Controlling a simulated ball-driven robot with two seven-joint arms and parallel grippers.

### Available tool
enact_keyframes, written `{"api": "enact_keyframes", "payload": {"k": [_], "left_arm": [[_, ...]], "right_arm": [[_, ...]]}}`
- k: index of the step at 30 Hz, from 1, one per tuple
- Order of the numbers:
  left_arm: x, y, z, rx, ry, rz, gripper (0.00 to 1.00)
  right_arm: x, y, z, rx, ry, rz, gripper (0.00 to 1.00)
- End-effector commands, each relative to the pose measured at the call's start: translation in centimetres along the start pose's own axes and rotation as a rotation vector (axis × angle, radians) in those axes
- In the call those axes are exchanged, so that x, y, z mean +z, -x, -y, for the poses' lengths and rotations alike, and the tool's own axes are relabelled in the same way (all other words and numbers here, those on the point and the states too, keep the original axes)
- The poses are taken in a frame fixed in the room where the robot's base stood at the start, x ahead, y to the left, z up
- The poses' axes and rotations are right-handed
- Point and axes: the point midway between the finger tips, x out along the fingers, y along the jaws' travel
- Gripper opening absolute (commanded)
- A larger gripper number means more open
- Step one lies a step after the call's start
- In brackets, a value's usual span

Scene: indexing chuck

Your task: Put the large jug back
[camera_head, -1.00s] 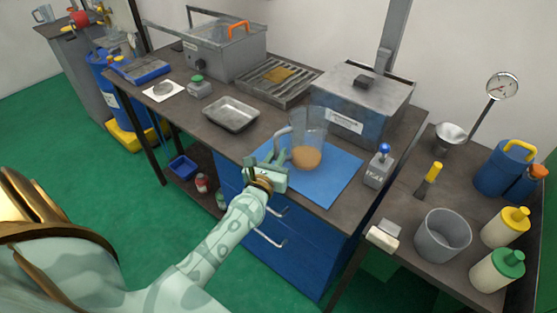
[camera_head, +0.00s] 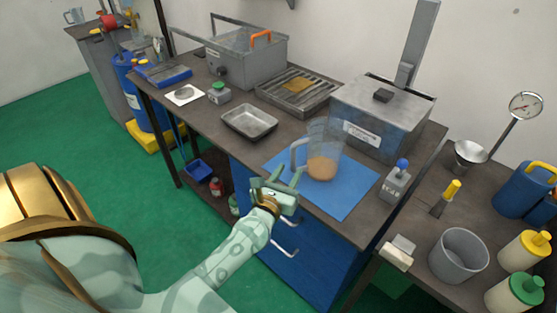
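A large clear jug (camera_head: 326,142) with orange-brown contents at its bottom stands upright on a blue mat (camera_head: 345,199) at the front of the dark workbench. Its handle points left, towards my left gripper. My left gripper (camera_head: 283,178) is at the mat's front left edge, just in front of and below the handle. Its fingers look apart, with nothing seen between them. It appears clear of the handle. My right gripper is out of view.
A steel tray (camera_head: 249,122) lies left of the mat. A grey lidded box (camera_head: 383,112) stands behind the jug. A blue-knobbed device (camera_head: 396,182) stands right of the mat. A grey bucket (camera_head: 458,254) and bottles stand on the right bench. Another jug (camera_head: 74,15) stands far left.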

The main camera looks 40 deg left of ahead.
Motion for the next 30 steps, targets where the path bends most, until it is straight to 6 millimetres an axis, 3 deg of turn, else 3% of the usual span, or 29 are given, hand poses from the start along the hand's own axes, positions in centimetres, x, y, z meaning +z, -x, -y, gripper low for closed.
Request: {"api": "enact_keyframes", "payload": {"k": [3,9,20,22,23,26,29,30], "left_arm": [[-0.2,3.1,-0.1,0.0,-0.002,-0.003,0.35],[-0.2,6.6,-0.1,-0.001,-0.001,-0.002,0.35],[0.0,7.8,0.0,0.0,-0.004,0.0,0.35],[-1.0,7.9,0.1,-0.009,-0.059,-0.017,0.35],[-1.9,8.0,0.3,-0.02,-0.117,-0.032,0.35],[-7.9,9.1,1.2,-0.111,-0.486,-0.125,0.35],[-17.5,12.8,2.2,-0.344,-1.062,-0.244,0.35],[-21.7,15.1,2.4,-0.485,-1.311,-0.276,0.35]], "right_arm": [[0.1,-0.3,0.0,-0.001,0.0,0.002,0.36],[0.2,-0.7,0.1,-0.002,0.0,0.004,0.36],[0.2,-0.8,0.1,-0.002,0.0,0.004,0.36],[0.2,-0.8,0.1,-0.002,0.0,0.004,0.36],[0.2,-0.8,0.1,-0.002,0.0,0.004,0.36],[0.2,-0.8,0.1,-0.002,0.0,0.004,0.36],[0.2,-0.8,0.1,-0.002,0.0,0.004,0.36],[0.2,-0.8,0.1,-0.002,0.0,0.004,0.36]]}}
